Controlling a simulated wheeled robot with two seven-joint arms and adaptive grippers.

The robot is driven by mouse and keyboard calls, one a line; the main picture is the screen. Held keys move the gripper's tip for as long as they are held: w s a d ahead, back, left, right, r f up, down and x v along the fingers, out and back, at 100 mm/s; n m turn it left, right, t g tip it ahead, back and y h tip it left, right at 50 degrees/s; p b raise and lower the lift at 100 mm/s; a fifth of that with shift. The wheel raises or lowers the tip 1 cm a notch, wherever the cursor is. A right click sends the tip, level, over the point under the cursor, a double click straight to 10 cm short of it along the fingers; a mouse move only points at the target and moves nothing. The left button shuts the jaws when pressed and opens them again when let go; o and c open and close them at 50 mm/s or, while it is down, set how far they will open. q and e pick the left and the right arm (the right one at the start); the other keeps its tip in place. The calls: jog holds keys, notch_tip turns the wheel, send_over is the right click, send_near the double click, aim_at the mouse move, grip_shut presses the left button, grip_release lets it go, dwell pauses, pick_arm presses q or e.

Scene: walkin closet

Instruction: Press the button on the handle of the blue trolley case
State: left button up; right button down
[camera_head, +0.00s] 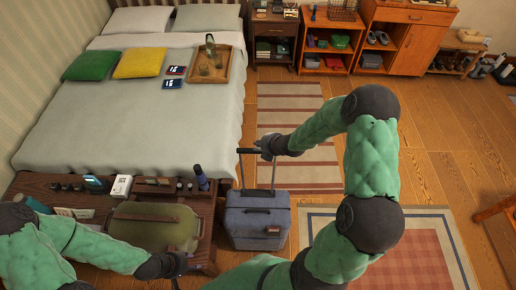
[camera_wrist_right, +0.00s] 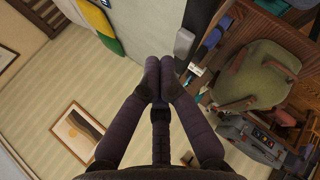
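The blue trolley case (camera_head: 257,222) stands upright on the floor beside the bench at the foot of the bed. Its pull-out handle is raised on two thin rods, with a dark crossbar grip (camera_head: 248,151) on top. My right gripper (camera_head: 266,147) is at the right end of this grip and hides part of it; contact cannot be told. In the right wrist view its fingertips (camera_wrist_right: 160,76) are together, with nothing visible between them. The button cannot be made out. My left gripper (camera_head: 176,266) is low beside the bench, its fingers unclear.
The bed (camera_head: 140,110) lies behind. A striped rug (camera_head: 300,110) and bare floor lie behind and right of the case.

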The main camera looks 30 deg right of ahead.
aim_at(259, 150)
jog(key=shift+f, duration=0.15)
jog(key=shift+f+b, duration=0.3)
jog(key=shift+b, duration=0.3)
jog(key=shift+f+b, duration=0.4)
jog(key=shift+b, duration=0.05)
dwell(0.6)
jog(key=shift+r, duration=0.1)
jog(key=shift+r+p, duration=0.45)
jog(key=shift+r, duration=0.3)
jog(key=shift+r+p, duration=1.75)
jog(key=shift+r, duration=0.8)
